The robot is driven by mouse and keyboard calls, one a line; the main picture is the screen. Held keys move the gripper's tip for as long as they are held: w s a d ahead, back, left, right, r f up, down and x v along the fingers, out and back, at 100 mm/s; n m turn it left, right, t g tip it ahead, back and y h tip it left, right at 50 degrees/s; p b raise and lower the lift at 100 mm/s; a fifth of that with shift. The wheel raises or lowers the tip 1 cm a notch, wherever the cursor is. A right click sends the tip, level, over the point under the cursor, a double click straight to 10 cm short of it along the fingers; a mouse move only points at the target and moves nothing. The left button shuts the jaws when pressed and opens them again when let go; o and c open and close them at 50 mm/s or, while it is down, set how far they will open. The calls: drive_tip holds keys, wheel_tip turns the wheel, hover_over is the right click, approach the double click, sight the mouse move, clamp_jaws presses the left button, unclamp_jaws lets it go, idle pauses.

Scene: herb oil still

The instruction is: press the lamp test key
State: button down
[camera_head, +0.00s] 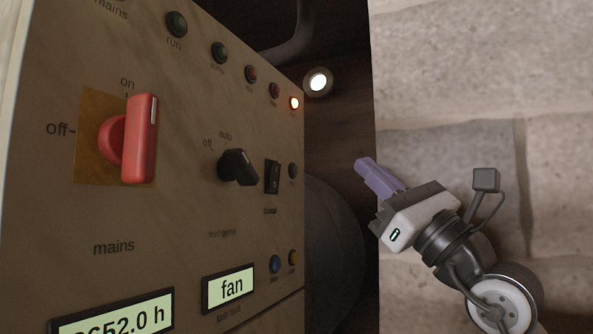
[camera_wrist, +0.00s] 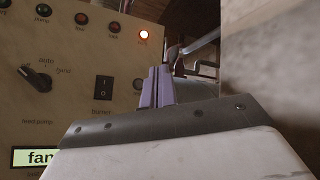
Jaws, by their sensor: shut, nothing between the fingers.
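The control panel (camera_head: 190,215) fills the left of the head view. No label that I can read marks the lamp test key. Small round buttons that might be it are a dark one (camera_head: 292,170) right of the rocker switch, a blue one (camera_head: 275,264) and a yellow one (camera_head: 293,258) below. In the wrist view the dark button (camera_wrist: 138,84) shows just left of my fingers. My gripper (camera_head: 366,168) is shut and empty, to the right of the panel and apart from it in the head view. It also shows in the wrist view (camera_wrist: 160,72).
The panel carries a red mains switch (camera_head: 142,138), a black feed pump knob (camera_head: 237,167), a black rocker switch (camera_head: 272,177) and a lamp row with one lit red lamp (camera_head: 294,103). A display (camera_head: 229,288) reads "fan". A stone wall (camera_head: 470,70) stands at right.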

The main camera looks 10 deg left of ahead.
drive_tip(key=w+a, duration=0.2)
drive_tip(key=a, duration=0.5)
drive_tip(key=shift+w+a+p, duration=0.15)
drive_tip(key=shift+w+p, duration=0.05)
drive_tip(key=shift+p, duration=0.1)
idle(1.8)
drive_tip(key=shift+w+a, duration=0.15)
drive_tip(key=shift+a, duration=0.25)
drive_tip(key=shift+w+a, duration=0.1)
drive_tip(key=shift+a, duration=0.3)
idle(0.4)
drive_tip(key=shift+d, duration=0.15)
drive_tip(key=shift+s+d, duration=0.25)
drive_tip(key=shift+d, duration=0.35)
drive_tip(key=shift+s+d, duration=0.25)
drive_tip(key=shift+d, duration=0.55)
drive_tip(key=shift+s+d, duration=0.25)
drive_tip(key=shift+d, duration=0.55)
drive_tip(key=shift+s+d, duration=0.25)
drive_tip(key=shift+d, duration=0.55)
idle(0.9)
